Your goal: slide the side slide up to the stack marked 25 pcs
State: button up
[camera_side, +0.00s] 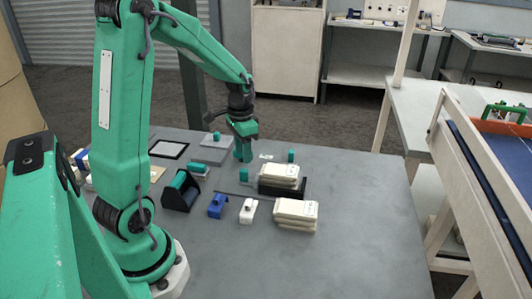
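A stack of cream packs (280,171) sits in a black holder (295,192) on the grey table. A second cream stack (296,211) lies on the table in front of it. No "25 pcs" marking is readable on either. A small green upright handle (244,174) stands left of the black holder, and another green handle (291,156) stands behind it. Which one belongs to the side slide is unclear. My gripper (243,157) points down behind and left of the holder, near the left green handle. Its fingertips are too small to tell open from shut.
A black dispenser with a green roll (181,190), a blue block (217,205) and a white block (248,211) stand left of the stacks. A thin dark rod (232,195) lies between. A grey plate (212,150) lies behind. The table's front right is clear.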

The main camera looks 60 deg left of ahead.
aim_at(244, 170)
jog(key=m, duration=0.8)
jog(key=shift+r, duration=0.1)
jog(key=shift+f, duration=3.9)
